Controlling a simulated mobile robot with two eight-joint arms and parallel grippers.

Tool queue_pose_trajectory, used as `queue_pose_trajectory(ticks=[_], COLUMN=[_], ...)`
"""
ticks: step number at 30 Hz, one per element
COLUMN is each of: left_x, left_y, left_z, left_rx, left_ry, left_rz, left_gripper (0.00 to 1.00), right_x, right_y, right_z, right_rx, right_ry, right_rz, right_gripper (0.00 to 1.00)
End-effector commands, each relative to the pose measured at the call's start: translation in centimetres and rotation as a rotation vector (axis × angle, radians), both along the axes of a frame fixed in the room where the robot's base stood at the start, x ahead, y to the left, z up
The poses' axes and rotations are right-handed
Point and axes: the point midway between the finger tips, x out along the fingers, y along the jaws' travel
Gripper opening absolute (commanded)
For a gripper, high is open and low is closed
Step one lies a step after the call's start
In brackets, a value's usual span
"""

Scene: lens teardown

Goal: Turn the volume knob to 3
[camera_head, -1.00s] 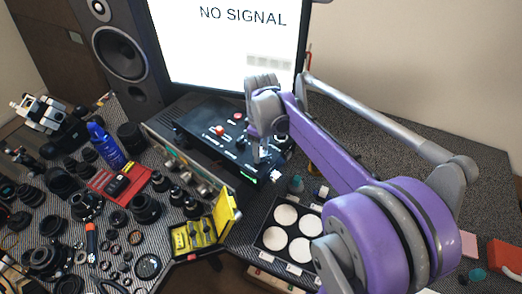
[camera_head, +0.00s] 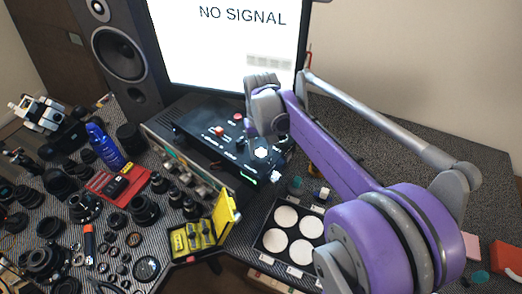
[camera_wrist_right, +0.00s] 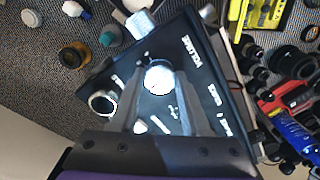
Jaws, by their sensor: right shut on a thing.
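The volume knob (camera_wrist_right: 158,76) is a bright round knob beside the printed VOLUME label (camera_wrist_right: 183,52) in the right wrist view. It also shows in the head view as a pale knob (camera_head: 261,153) on the black control panel (camera_head: 205,140). My right gripper (camera_wrist_right: 157,92) has one finger on each side of this knob and is shut on it. In the head view the right hand (camera_head: 266,115) is above the panel's right part, and its fingers are hard to make out. The number at the knob's pointer is too small to read. My left gripper is in neither view.
The monitor (camera_head: 235,50) stands behind the panel and a speaker (camera_head: 120,50) at its left. A yellow case (camera_head: 222,215), a red tray (camera_head: 130,180) and many lens parts crowd the left. A tray with white discs (camera_head: 268,238) lies at front right.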

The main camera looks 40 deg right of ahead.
Motion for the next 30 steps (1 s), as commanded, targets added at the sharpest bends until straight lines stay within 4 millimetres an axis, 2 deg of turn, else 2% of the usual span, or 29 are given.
queue_pose_trajectory(ticks=[9,23,24,28,30], left_x=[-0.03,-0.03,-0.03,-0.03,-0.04], left_y=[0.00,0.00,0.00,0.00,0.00], left_z=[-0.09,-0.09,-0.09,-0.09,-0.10], left_rx=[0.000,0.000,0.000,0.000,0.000], left_ry=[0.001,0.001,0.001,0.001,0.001], left_rz=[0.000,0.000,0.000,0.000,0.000], left_gripper=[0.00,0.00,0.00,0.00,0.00], right_x=[0.03,0.03,0.03,0.02,0.01], right_y=[-0.03,-0.03,-0.03,-0.02,-0.02], right_z=[0.06,0.07,0.07,0.05,0.04], right_rx=[0.000,0.000,0.000,0.000,0.000], right_ry=[-0.001,-0.001,-0.001,-0.001,-0.001], right_rz=[-0.092,-0.102,-0.102,-0.102,-0.102], right_gripper=[0.00,0.00,0.52,0.75,0.77])
